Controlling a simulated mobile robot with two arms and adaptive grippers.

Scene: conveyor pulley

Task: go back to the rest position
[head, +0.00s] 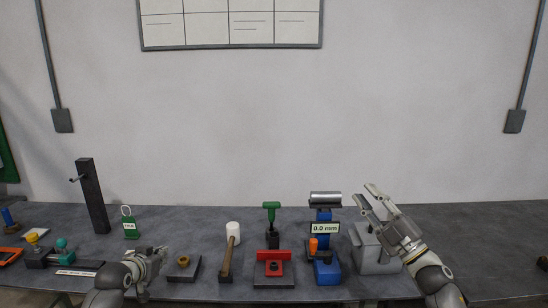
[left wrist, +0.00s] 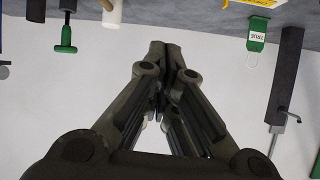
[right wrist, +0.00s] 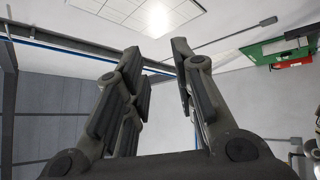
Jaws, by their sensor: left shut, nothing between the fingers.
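My left gripper (head: 158,255) is at the front of the dark workbench (head: 470,235), left of centre in the head view. In the left wrist view its fingers (left wrist: 166,50) meet, shut with nothing between them. My right gripper (head: 370,200) is raised at the right, in front of a grey block-like fixture (head: 372,258), and points up and to the left. In the right wrist view its fingers (right wrist: 157,50) are spread apart and empty, with the wall and ceiling behind.
Near the left gripper are a brass ring on a plate (head: 184,268) and a wooden-handled mallet (head: 227,260). A red fixture (head: 274,275) and a blue stand with a roller (head: 325,245) are mid-bench. Bench at far right is mostly clear.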

